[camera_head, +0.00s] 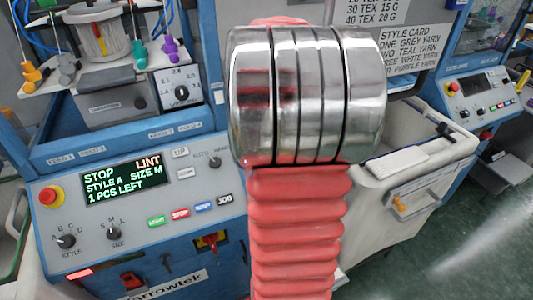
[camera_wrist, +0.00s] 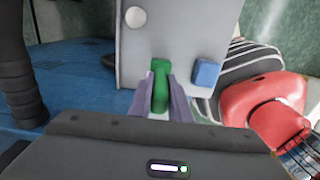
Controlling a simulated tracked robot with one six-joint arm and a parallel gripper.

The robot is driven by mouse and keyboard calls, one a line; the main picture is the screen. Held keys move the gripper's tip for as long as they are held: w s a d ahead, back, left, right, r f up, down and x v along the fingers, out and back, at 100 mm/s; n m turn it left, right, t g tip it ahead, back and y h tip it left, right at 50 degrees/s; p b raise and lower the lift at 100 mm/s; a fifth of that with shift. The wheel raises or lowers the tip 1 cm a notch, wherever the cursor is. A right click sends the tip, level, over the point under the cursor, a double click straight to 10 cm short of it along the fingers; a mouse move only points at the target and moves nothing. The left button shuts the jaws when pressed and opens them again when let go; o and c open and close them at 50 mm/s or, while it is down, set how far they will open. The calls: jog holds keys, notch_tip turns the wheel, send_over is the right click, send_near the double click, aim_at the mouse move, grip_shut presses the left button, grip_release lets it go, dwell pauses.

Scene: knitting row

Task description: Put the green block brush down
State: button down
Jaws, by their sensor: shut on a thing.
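In the wrist view, my gripper (camera_wrist: 162,92) has its two purple-grey fingers closed around the green block brush (camera_wrist: 160,78). The brush's green body stands up between the fingers, with a pale part showing low between them. Its far side and underside are hidden, so I cannot tell whether it touches anything beneath. A grey plate (camera_wrist: 180,35) lies just beyond the brush. In the head view, my arm fills the middle, and neither the gripper nor the brush shows.
A blue block (camera_wrist: 206,72) is on the plate, right of the brush. A red rounded object (camera_wrist: 262,100) and a striped thing (camera_wrist: 247,62) lie further right. In the head view, a knitting machine panel (camera_head: 130,200) stands left and a pale bin (camera_head: 400,160) right.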

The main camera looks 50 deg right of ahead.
jog(key=shift+f, duration=1.6)
jog(key=c, duration=1.6)
grip_release()
jog(key=shift+c, duration=0.2)
jog(key=shift+f, duration=0.15)
jog(key=r, duration=1.3)
jog(key=shift+d+r, duration=0.2)
jog(key=shift+r, duration=0.2)
jog(key=shift+a, duration=0.1)
